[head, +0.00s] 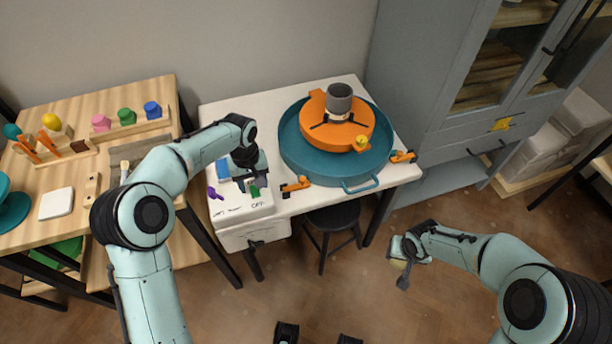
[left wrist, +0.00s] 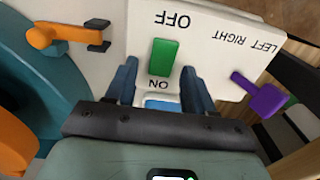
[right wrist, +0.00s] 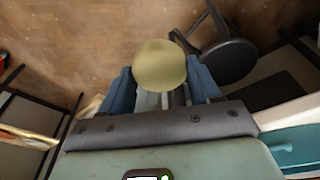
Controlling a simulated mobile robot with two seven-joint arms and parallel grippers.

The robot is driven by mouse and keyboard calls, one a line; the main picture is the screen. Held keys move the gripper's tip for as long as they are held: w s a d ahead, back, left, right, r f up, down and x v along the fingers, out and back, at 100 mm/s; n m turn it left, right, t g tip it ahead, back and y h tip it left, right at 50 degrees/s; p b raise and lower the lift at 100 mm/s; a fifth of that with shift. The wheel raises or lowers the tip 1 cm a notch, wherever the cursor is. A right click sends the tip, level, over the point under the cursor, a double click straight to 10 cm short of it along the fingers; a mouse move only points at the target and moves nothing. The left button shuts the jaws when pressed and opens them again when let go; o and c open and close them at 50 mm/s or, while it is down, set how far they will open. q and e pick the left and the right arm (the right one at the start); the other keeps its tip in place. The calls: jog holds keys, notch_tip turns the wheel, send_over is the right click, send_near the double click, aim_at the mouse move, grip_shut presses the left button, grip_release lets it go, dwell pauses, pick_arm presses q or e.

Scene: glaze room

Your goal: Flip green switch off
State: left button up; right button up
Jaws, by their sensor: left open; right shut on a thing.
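The green switch (head: 255,191) is on the white control box (head: 228,212) at the front left of the wheel table. In the left wrist view the green switch (left wrist: 164,57) stands between the printed words OFF and ON; I cannot tell which way it is tipped. My left gripper (head: 251,183) is over the box. In the left wrist view its open fingers (left wrist: 159,76) lie on either side of the switch's ON end, with nothing between them. My right gripper (head: 400,258) is off the table, over the floor, shut on a round yellowish thing (right wrist: 160,65).
A purple lever (left wrist: 260,97) marked LEFT RIGHT is beside the switch. Orange clamps (head: 297,186) and the blue basin (head: 300,150) with an orange disc (head: 313,112) and grey cup (head: 339,101) are to the right. A black stool (head: 334,217) stands below the table.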

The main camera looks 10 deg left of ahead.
pick_arm(q)
grip_shut()
jog(key=t+b, duration=0.1)
jog(key=b, duration=0.1)
jog(key=t+y+b, duration=0.1)
jog(key=b, duration=0.4)
jog(key=shift+s+d+t+y, duration=0.25)
jog(key=shift+s+t+y, duration=0.05)
jog(key=shift+t, duration=0.1)
jog(key=shift+s+r+b, duration=0.1)
jog(key=shift+b, duration=0.35)
jog(key=shift+r, duration=0.1)
pick_arm(e)
notch_tip(320, 180, down, 9)
jog(key=shift+f, duration=0.2)
jog(key=shift+s, duration=0.1)
pick_arm(q)
grip_release()
jog(key=shift+r, duration=0.1)
